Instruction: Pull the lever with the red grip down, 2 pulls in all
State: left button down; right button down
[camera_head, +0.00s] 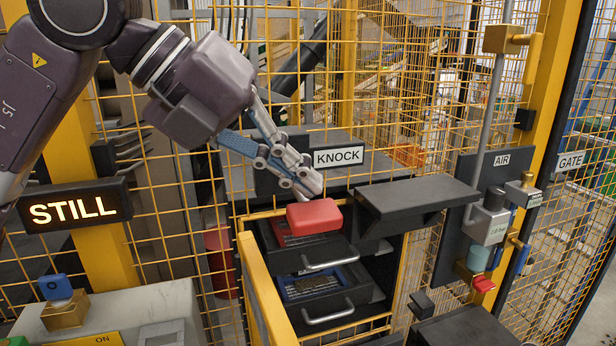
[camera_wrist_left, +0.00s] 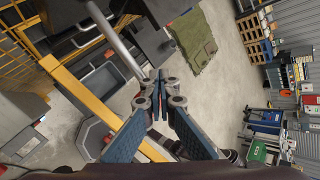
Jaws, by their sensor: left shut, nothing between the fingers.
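The red grip (camera_head: 315,216) is a rounded red block beneath the KNOCK sign (camera_head: 338,157), in front of two dark drawers. The lever arm behind it is mostly hidden. My left gripper (camera_head: 312,190) comes down from the upper left, its fingers shut and empty. Its tips are just above the back of the red grip; I cannot tell whether they touch. In the left wrist view the gripper (camera_wrist_left: 159,78) is also shut, with no red grip visible there. My right gripper is not in view.
A dark shelf (camera_head: 415,196) juts out right of the red grip. Drawers with metal handles (camera_head: 328,263) lie below. Yellow mesh fencing stands behind, with a yellow rail (camera_head: 262,290) in front. The STILL sign (camera_head: 74,210) is lit at left; the AIR panel (camera_head: 491,185) is at right.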

pick_arm(q)
jog(key=shift+s+f+b, duration=0.15)
jog(key=shift+f+b, duration=0.45)
jog(key=shift+f, duration=0.1)
jog(key=shift+s+f+b, duration=0.1)
jog(key=shift+f+b, duration=0.45)
jog(key=shift+f, duration=0.15)
dwell(0.9)
jog(key=shift+r, duration=0.1)
dwell(0.5)
notch_tip(320, 180, up, 7)
jog(key=w+p, duration=0.1)
jog(key=p, duration=0.4)
jog(key=shift+f+p, duration=0.2)
jog(key=shift+p, duration=0.1)
jog(key=shift+a, duration=0.1)
dwell(0.3)
jog(key=r+p, duration=0.2)
jog(key=r, duration=0.1)
jog(key=r+p, duration=0.2)
jog(key=shift+w+a, duration=0.1)
jog(key=shift+w, duration=0.3)
jog(key=shift+f, duration=0.1)
dwell(0.3)
